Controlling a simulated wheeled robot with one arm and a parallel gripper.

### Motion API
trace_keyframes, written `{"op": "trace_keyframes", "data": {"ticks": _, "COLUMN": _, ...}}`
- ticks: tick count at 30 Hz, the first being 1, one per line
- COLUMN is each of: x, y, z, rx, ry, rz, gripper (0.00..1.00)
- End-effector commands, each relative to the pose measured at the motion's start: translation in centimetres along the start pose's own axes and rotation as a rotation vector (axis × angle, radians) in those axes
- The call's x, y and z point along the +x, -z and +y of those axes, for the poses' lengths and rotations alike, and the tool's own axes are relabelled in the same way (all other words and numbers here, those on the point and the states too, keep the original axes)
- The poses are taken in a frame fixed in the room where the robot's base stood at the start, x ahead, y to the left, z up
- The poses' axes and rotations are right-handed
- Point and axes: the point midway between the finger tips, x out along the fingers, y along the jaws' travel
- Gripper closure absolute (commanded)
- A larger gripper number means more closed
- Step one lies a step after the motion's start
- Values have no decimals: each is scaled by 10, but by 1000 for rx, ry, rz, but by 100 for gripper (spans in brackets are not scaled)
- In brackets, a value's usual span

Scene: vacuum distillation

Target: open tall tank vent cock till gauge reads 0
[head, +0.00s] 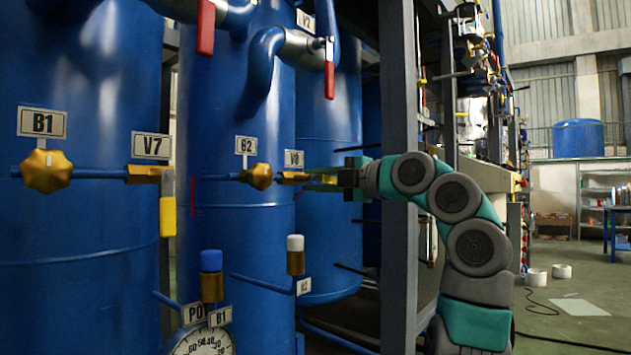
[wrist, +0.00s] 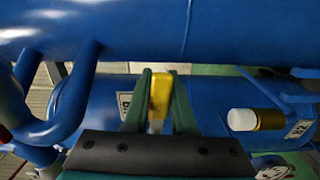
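My gripper (head: 332,181) is at the vent cock labelled V8 (head: 290,178), on the blue pipe of the middle blue tank (head: 235,250). In the wrist view its two green fingers (wrist: 161,88) flank a yellow handle (wrist: 160,92) and appear closed on it, with little gap on either side. A similar cock, V7 (head: 143,174), is on the left tank (head: 80,280), its yellow handle (head: 167,216) hanging down. A round gauge (head: 203,345) labelled P01 B1 is cut off at the bottom edge; its needle is not visible.
Yellow knobs B1 (head: 47,171) and B2 (head: 260,177) sit on the pipes. A blue-capped fitting (head: 211,262) and a white-capped fitting (head: 295,244) stand below. A grey post (head: 398,265) rises behind my arm. Open floor lies to the right.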

Motion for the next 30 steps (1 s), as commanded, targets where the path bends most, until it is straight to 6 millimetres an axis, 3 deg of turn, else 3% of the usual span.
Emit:
{"op": "trace_keyframes", "data": {"ticks": 1, "x": 0, "y": 0, "z": 0, "rx": 0, "ry": 0, "rz": 1, "gripper": 70}}
{"op": "trace_keyframes", "data": {"ticks": 7, "x": 0, "y": 0, "z": 0, "rx": 0, "ry": 0, "rz": 0, "gripper": 48}}
{"op": "trace_keyframes", "data": {"ticks": 17, "x": -5, "y": -1, "z": 0, "rx": 0, "ry": -2, "rz": -2, "gripper": 48}}
{"op": "trace_keyframes", "data": {"ticks": 30, "x": -68, "y": -1, "z": -1, "rx": 0, "ry": -1, "rz": -3, "gripper": 48}}
